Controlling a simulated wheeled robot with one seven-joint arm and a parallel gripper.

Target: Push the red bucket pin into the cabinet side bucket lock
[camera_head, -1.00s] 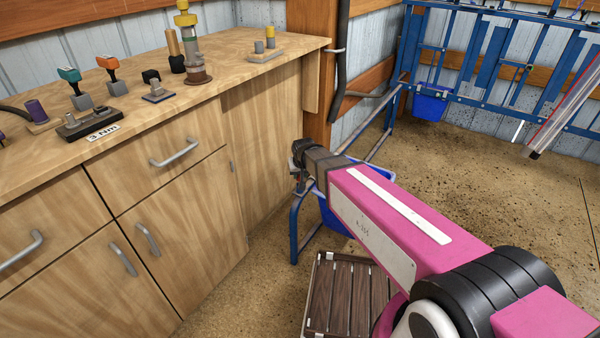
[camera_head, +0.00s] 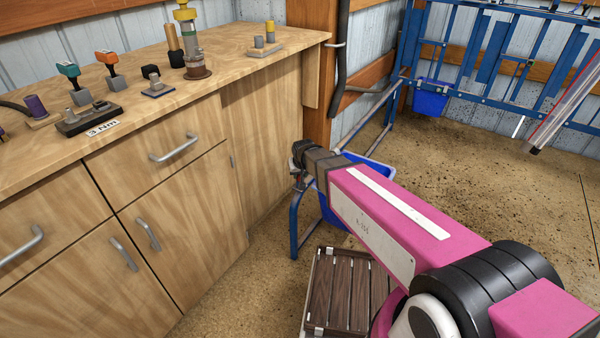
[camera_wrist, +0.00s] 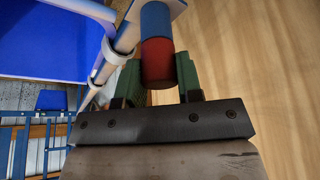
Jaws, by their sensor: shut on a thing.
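The red bucket pin (camera_wrist: 157,62) shows in the wrist view as a short red cylinder between the green fingers of my gripper (camera_wrist: 160,76). My gripper is shut on it. A blue cylindrical piece (camera_wrist: 156,24) lies in line with the pin's far end, on a pale plate; I cannot tell how far the pin sits in it. In the head view my gripper (camera_head: 298,160) is small and dark beside the wooden cabinet (camera_head: 265,150), and the pin is hidden. The blue bucket (camera_head: 372,168) is partly behind my arm; its blue side also shows in the wrist view (camera_wrist: 45,40).
A blue tubular frame (camera_head: 295,220) stands by the cabinet's end. A slatted wooden crate (camera_head: 330,285) is on the floor below my arm. A grey bar with a ring (camera_wrist: 103,62) runs close left of the fingers. Open floor lies to the right.

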